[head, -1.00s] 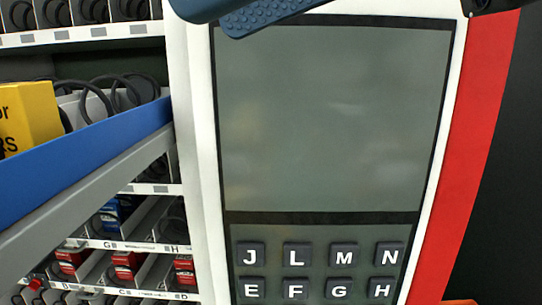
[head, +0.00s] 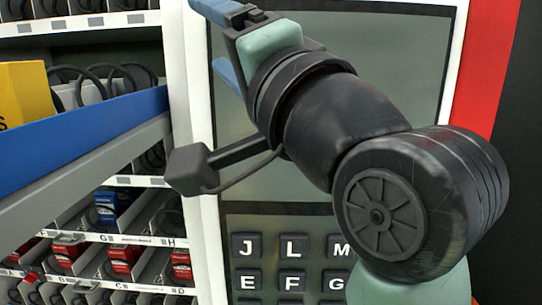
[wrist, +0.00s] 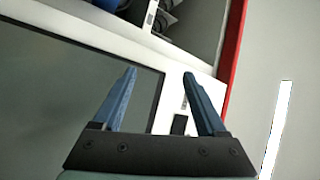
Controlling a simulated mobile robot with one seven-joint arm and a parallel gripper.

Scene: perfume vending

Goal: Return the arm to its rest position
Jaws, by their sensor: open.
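My gripper (head: 222,40) is raised in front of the upper left of the vending machine's screen in the head view. Its two blue fingers (wrist: 160,100) stand apart in the wrist view, with nothing between them. My dark arm covers much of the screen (head: 385,40) and part of the keypad. In the wrist view the dark screen (wrist: 60,100) lies to the left, behind the fingers.
A keypad (head: 290,265) with lettered keys is below the screen. Shelves with red boxes (head: 125,260) and a blue box (head: 112,207) are at the left. A blue-edged tray (head: 90,130) with a yellow box (head: 25,95) juts out there. A red panel (head: 490,65) borders the machine.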

